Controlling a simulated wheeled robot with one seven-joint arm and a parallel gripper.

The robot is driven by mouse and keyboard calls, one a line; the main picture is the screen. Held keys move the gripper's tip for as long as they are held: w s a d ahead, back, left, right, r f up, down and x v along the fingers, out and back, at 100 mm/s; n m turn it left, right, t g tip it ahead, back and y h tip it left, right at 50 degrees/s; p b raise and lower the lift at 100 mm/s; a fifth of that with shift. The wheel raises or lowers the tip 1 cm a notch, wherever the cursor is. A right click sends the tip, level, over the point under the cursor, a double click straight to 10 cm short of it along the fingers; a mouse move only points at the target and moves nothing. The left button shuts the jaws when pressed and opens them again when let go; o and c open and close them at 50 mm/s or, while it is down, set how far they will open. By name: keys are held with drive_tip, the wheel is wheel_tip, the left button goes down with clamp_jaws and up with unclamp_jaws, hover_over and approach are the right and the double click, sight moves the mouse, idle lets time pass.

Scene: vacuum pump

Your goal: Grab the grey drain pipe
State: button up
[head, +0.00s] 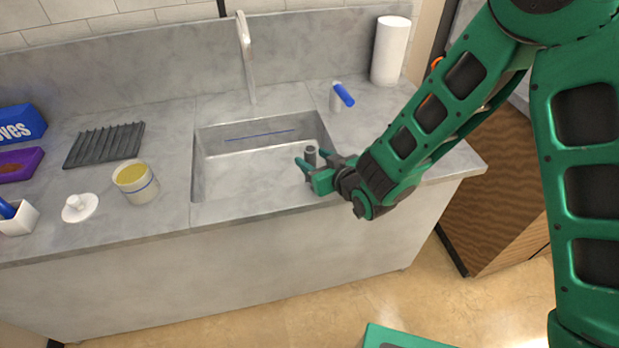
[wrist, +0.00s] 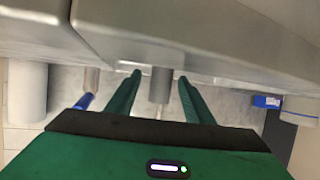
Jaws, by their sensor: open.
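The grey drain pipe (head: 311,153) is a short upright cylinder in the right part of the sink (head: 240,185). In the wrist view the pipe (wrist: 160,86) shows between my two green fingers, with a gap on each side. My gripper (head: 309,161) is open and reaches over the sink's right side, its fingertips close around the pipe in the head view. My gripper (wrist: 159,78) holds nothing. The pipe's lower part is hidden by my fingers in the head view.
A faucet (head: 246,60) rises behind the sink. A yellow-topped jar (head: 136,182), white lid (head: 79,207), dark rack (head: 105,144) and blue box (head: 20,124) are at the left.

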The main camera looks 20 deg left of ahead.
drive_tip(key=shift+x, duration=0.95)
clamp_jaws()
drive_tip(key=shift+r, duration=0.15)
